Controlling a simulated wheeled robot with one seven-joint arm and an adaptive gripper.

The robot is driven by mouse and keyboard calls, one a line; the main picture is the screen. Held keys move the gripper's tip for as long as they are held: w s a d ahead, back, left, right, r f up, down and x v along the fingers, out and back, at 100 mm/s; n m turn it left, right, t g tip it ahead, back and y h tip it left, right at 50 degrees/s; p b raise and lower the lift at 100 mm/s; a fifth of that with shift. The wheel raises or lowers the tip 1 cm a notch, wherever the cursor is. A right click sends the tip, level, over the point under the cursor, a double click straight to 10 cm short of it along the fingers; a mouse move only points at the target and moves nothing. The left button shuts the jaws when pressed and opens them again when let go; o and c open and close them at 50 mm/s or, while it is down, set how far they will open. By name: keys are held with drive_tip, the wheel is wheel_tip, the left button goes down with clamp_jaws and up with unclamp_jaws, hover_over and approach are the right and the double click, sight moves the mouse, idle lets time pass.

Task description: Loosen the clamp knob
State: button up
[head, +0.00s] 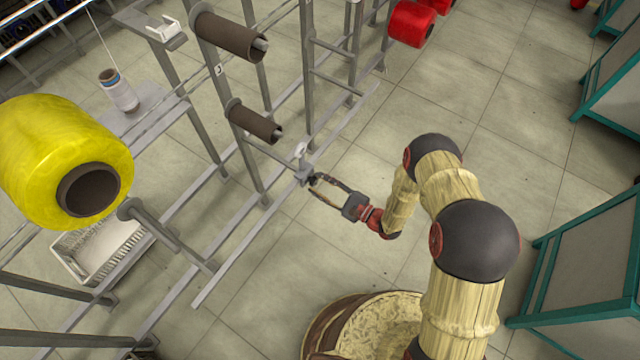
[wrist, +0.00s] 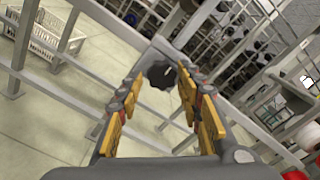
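The clamp knob (wrist: 162,74) is a dark, lobed knob in the wrist view, just ahead of my fingers and near the middle of the gap between them. My gripper (wrist: 163,84) is open, with one yellow-padded finger on each side of the knob's outline. I cannot tell whether either finger touches it. In the head view my gripper (head: 316,183) reaches left to a small grey clamp block (head: 303,175) on the metal frame. The knob is too small and too covered by the fingertips to make out there.
The grey metal frame (head: 245,240) runs diagonally beside my gripper. A yellow bobbin (head: 50,150), bare brown tubes (head: 255,122) and red bobbins (head: 410,24) sit on it. A white basket (head: 100,250) lies below at left. Teal-framed cabinets (head: 590,260) stand right. Floor between is clear.

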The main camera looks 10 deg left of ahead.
drive_tip(key=shift+o, duration=1.4)
drive_tip(key=shift+r, duration=0.1)
drive_tip(key=v, duration=1.2)
drive_tip(key=shift+w, duration=0.1)
